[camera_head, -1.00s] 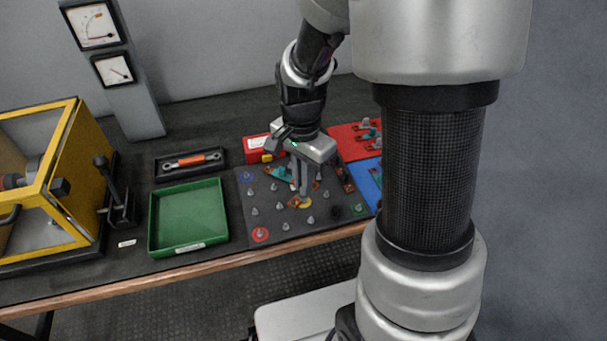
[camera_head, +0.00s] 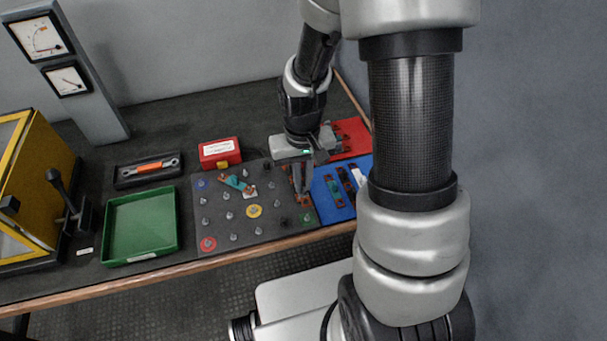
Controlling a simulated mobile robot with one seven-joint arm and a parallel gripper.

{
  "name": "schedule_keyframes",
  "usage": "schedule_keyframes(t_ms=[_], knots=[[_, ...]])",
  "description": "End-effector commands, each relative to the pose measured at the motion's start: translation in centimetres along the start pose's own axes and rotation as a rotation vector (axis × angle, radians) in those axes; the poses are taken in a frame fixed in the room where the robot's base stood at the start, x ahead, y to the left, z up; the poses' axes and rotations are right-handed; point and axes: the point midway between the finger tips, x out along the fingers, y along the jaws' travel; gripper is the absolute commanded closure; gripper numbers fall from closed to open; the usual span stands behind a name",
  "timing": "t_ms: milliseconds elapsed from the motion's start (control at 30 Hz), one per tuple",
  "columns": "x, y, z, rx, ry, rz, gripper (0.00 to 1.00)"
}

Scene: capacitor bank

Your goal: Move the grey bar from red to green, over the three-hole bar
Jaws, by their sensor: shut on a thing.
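My gripper (camera_head: 303,186) is shut, fingers pointing down, over the right edge of the dark peg board (camera_head: 225,215). The thing in its jaws is small and mostly hidden; I cannot make out its colour or holes. A dark bar with copper-coloured ends (camera_head: 307,201) shows at the fingers, near the green-ringed peg (camera_head: 306,217). I cannot tell whether it is held or lies on the board. The red-ringed peg (camera_head: 208,244) at the front left is bare. A teal bar with a copper end (camera_head: 237,184) lies at the back of the board.
A blue mat (camera_head: 325,205) with several bars lies right of the board, and a red mat (camera_head: 352,130) with pieces lies behind it. A red box (camera_head: 220,152), an empty green tray (camera_head: 141,227) and a black tray with an orange-handled tool (camera_head: 148,167) stand left and behind.

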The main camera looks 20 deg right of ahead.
Motion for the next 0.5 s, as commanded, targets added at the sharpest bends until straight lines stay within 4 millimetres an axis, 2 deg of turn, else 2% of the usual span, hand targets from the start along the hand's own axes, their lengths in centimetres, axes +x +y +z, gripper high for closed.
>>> schedule_keyframes(t_ms=[500], knots=[[1.2,-0.1,0.0,-0.035,0.0,-0.002,1.0]])
